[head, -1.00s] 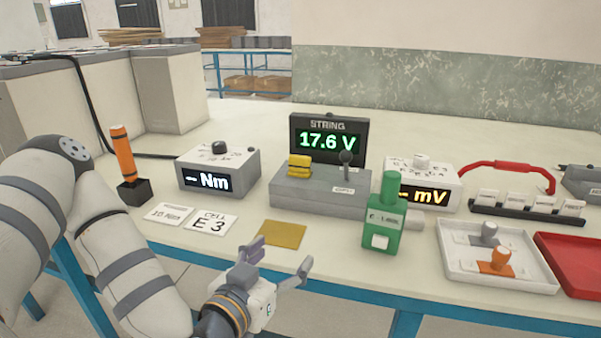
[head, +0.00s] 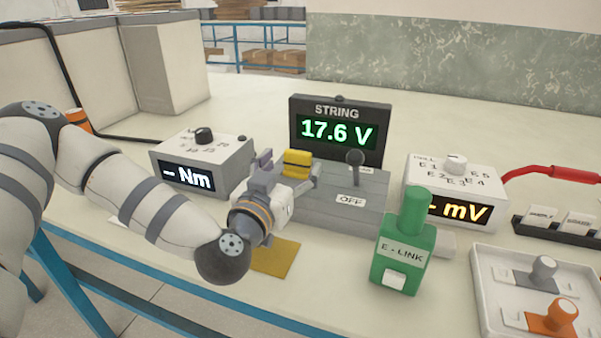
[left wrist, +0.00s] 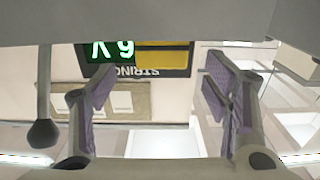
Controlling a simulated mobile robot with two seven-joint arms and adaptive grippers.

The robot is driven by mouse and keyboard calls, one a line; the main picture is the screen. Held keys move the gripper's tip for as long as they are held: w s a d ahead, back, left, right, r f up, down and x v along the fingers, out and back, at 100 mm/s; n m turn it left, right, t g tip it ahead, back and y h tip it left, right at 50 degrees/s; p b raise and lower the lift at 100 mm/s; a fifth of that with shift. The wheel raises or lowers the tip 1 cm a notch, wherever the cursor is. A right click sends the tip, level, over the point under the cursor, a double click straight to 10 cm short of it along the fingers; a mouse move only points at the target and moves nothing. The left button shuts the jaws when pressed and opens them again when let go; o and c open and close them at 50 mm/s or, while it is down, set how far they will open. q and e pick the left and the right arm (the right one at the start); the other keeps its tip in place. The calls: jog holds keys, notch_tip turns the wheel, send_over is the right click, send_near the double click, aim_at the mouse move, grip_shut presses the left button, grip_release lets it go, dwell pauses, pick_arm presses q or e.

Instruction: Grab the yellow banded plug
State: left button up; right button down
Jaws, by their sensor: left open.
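The yellow plug (head: 297,160) with a dark band line stands in the left part of the grey base (head: 345,207), below the STRING display (head: 338,133). My left gripper (head: 290,170) is open at the near side of the plug, with a finger to each side of it. In the left wrist view, the plug (left wrist: 165,57) shows as a yellow block between the spread fingers (left wrist: 160,72), toward the top. My right gripper is not in view.
The Nm meter (head: 203,165) is left and the mV meter (head: 450,190) right. A green E-LINK block (head: 402,255) stands in front. A yellow-brown mat (head: 276,258) lies below my gripper.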

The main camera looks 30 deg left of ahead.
aim_at(296, 160)
pick_arm(q)
jog(key=x, duration=0.5)
jog(key=shift+f+b, duration=0.35)
jog(key=shift+f, duration=0.05)
jog(key=shift+r, duration=0.1)
jog(key=c, duration=1.3)
